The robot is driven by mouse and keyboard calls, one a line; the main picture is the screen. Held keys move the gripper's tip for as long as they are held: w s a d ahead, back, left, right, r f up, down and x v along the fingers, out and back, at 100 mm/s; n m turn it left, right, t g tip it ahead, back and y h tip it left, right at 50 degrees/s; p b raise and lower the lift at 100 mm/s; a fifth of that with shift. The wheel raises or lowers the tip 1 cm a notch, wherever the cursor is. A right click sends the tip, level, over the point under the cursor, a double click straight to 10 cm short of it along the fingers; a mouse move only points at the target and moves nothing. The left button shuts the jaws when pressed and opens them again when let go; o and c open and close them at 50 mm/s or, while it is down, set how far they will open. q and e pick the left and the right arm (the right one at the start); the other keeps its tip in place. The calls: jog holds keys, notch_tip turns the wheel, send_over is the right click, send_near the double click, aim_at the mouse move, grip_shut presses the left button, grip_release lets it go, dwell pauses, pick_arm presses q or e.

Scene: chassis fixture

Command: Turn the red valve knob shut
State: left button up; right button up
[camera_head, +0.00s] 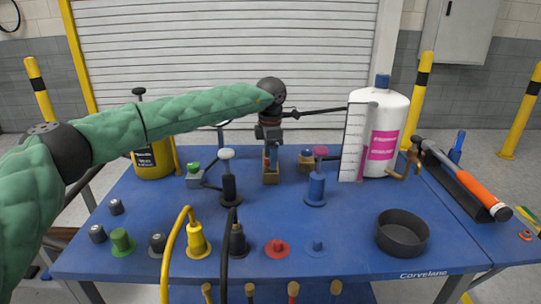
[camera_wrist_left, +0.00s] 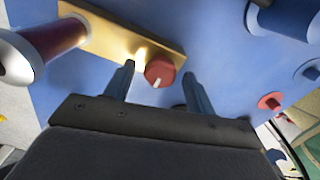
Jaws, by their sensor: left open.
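The red valve knob (camera_wrist_left: 159,70), a round cap with a white mark, sits at the edge of a brass-coloured plate (camera_wrist_left: 110,33) in the left wrist view. My left gripper (camera_wrist_left: 158,73) is open, with one finger on either side of the knob. I cannot tell whether the fingers touch it. In the head view my left gripper (camera_head: 271,152) points down over a small brass-coloured block (camera_head: 271,175), and the knob is hidden there. My right gripper is in neither view.
A black post with a white knob (camera_head: 228,178) stands left of the block and a blue post (camera_head: 316,186) stands right. A white bottle (camera_head: 388,118) is behind right. A black round dish (camera_head: 402,234) and a red disc (camera_head: 277,248) lie nearer the front.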

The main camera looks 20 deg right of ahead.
pick_arm(q)
jog(key=shift+r, duration=0.15)
notch_tip(320, 180, up, 7)
jog(key=shift+b, duration=0.45)
jog(key=shift+r, duration=0.25)
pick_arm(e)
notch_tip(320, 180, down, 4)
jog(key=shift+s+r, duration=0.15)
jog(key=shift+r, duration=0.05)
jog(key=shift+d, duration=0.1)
